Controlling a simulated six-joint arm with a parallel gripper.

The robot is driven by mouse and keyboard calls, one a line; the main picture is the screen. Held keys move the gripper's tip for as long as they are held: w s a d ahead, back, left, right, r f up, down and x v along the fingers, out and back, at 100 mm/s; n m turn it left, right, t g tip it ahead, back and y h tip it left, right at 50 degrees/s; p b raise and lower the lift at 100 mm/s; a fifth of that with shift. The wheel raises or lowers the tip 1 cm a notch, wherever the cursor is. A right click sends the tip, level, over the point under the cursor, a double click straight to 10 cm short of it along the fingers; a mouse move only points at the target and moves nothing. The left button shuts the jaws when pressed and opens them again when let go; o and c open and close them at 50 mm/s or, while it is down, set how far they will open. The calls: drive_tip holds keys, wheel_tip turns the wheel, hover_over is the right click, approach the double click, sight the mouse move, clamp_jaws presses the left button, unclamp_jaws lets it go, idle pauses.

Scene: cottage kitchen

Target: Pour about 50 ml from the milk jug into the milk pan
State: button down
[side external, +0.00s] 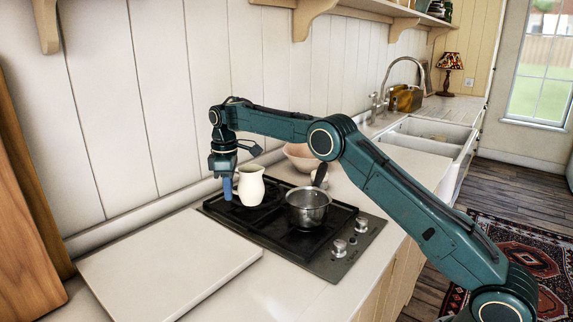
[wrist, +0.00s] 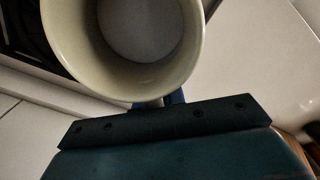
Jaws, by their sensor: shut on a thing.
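The cream milk jug (side external: 251,187) is upright over the back left of the hob. I cannot tell whether its base touches the hob. My gripper (side external: 229,188) is at the jug's left side, pointing down and shut on it, apparently at the handle, which is mostly hidden. In the wrist view the jug's round mouth (wrist: 188,60) fills the top, with a pale surface inside; the blue fingers (wrist: 172,98) show just below the rim. The steel milk pan (side external: 308,212) sits on the hob to the right of the jug, its dark handle angled up. Its contents are unclear.
The black hob (side external: 262,232) has knobs (side external: 339,248) at its right front. A pink bowl (side external: 298,155) stands behind the pan. A pale board (side external: 170,262) lies left of the hob. A wall shelf (side external: 365,12) is above; a sink (side external: 432,133) is farther right.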

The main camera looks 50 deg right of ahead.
sight(250, 171)
drive_tip(key=shift+w+d+f+m, duration=0.1)
drive_tip(key=shift+d+f+m, duration=0.4)
drive_tip(key=shift+d+f, duration=0.35)
drive_tip(key=shift+w+d+f+m, duration=0.1)
drive_tip(key=shift+d+f+m, duration=0.45)
drive_tip(key=shift+d, duration=0.5)
drive_tip(key=shift+s+d+r+t+y, duration=0.25)
drive_tip(key=shift+s+r+t+y, duration=0.2)
drive_tip(key=shift+r+t, duration=0.35)
drive_tip(key=shift+s+d+r+t+y, duration=0.3)
drive_tip(key=shift+s+r+t+y, duration=0.1)
drive_tip(key=shift+r+t, duration=0.3)
drive_tip(key=shift+s+d+r+t+y, duration=0.25)
drive_tip(key=shift+s+r+t+y, duration=0.2)
drive_tip(key=shift+r+t, duration=0.35)
drive_tip(key=r, duration=0.1)
drive_tip(key=s+r+t+y, duration=0.1)
drive_tip(key=s+d+r+t, duration=0.1)
drive_tip(key=r, duration=0.1)
drive_tip(key=shift+d, duration=0.1)
drive_tip(key=shift+s+d+t+y, duration=0.15)
drive_tip(key=shift+s+t+y, duration=0.05)
drive_tip(key=shift+t+y, duration=0.35)
drive_tip(key=shift+s+r+t+y, duration=0.15)
drive_tip(key=shift+r+t+y, duration=0.2)
drive_tip(key=shift+r+t, duration=0.3)
drive_tip(key=shift+s+d+r+t, duration=0.15)
drive_tip(key=shift+r+t, duration=0.15)
drive_tip(key=shift+t, duration=0.1)
